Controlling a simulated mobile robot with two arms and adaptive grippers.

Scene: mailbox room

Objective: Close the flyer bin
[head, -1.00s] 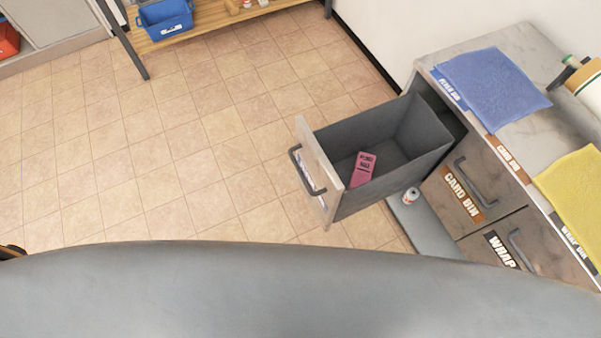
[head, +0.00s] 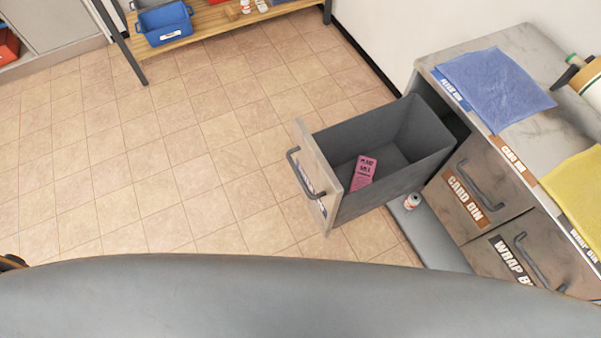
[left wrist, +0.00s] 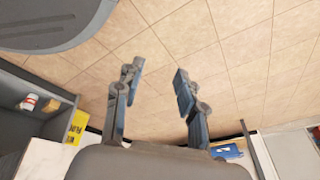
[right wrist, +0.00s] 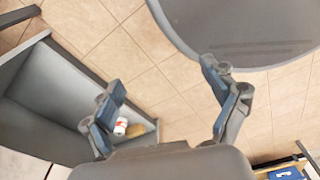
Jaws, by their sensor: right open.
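The flyer bin (head: 392,188) is a grey drawer pulled well out of the marble-look cabinet in the head view. Its front panel (head: 322,180) faces left and carries a dark bar handle (head: 301,172). A pink flyer (head: 361,172) lies inside. My left gripper (left wrist: 158,80) is open and empty over the tiled floor in the left wrist view. My right gripper (right wrist: 168,95) is open and empty in the right wrist view. Neither gripper shows clearly in the head view, so their distance from the drawer is hard to tell.
The card bin (head: 468,195) and wrap bin (head: 520,262) are shut. A can (head: 412,199) stands on a low grey ledge below the drawer. A blue cloth (head: 492,88) and yellow cloth (head: 575,195) lie on top. Floor left of the drawer is clear; a shelf with a blue crate (head: 165,24) stands behind.

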